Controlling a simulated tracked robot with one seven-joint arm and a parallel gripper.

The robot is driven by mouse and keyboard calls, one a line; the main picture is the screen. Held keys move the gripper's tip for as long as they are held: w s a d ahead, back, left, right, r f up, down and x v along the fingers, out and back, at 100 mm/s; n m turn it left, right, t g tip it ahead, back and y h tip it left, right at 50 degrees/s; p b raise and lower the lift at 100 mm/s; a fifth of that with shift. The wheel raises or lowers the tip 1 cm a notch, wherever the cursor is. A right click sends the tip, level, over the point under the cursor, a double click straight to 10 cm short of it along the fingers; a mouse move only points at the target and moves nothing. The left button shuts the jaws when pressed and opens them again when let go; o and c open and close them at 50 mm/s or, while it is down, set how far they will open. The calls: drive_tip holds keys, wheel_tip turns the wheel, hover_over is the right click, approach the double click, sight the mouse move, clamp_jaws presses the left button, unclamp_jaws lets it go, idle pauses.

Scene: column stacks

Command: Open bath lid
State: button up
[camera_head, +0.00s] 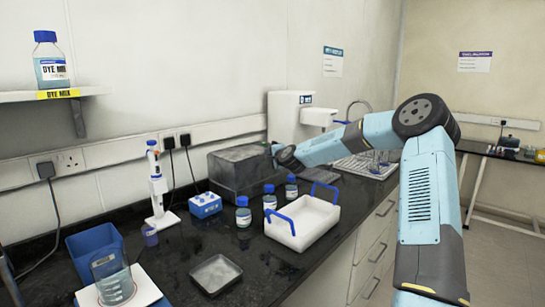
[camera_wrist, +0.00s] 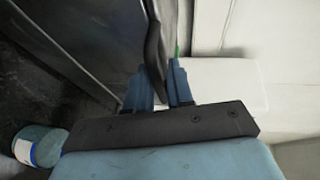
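The bath (camera_head: 232,177) is a dark grey box on the black counter against the wall. Its lid (camera_head: 240,153) lies flat on top and looks closed. My gripper (camera_head: 276,149) is at the lid's right end, small and partly hidden in the head view. In the wrist view, my gripper's two blue fingers (camera_wrist: 161,84) stand on either side of a dark curved handle (camera_wrist: 154,45) beside the grey metal of the bath (camera_wrist: 95,40). The handle fills the narrow gap between the fingers, so they look shut on it.
Blue-capped bottles (camera_head: 243,212) and a white tray with blue handles (camera_head: 304,222) stand in front of the bath. A blue tube rack (camera_head: 205,205) and a pipette on its stand (camera_head: 158,190) are at its left.

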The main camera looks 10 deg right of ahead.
drive_tip(key=shift+s+f, duration=0.1)
drive_tip(key=shift+f, duration=0.15)
clamp_jaws()
drive_tip(key=shift+d, duration=0.25)
drive_tip(key=shift+a+r, duration=0.1)
drive_tip(key=shift+r, duration=0.05)
drive_tip(key=shift+r, duration=0.2)
